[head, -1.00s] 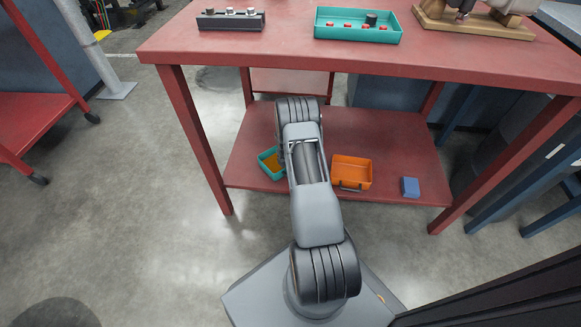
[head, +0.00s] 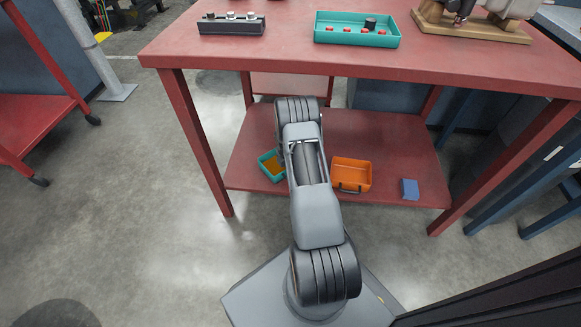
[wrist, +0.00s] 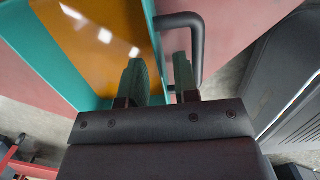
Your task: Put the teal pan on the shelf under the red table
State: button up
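The teal pan (head: 268,168), with an amber layer inside, is at the left front of the shelf (head: 400,150) under the red table (head: 300,62). It appears to rest on the shelf, partly hidden by my arm. In the wrist view the pan (wrist: 55,50) fills the upper left, with its black handle (wrist: 197,50) on its right side. My gripper (wrist: 160,82) has its two fingers apart, one on the pan side and one inside the handle loop. A gap shows between them, around the pan's side wall. The gripper is hidden in the head view.
An orange pan (head: 352,172) and a blue block (head: 410,189) stand on the shelf to the right. The tabletop holds a teal tray (head: 357,40) and a grey block with knobs (head: 231,25). Red table legs (head: 195,140) flank the shelf opening.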

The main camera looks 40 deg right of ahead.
jog(key=r, duration=0.2)
jog(key=r+p, duration=0.1)
jog(key=r, duration=0.1)
jog(key=r+p, duration=0.1)
jog(key=r, duration=0.1)
jog(key=shift+a, duration=0.4)
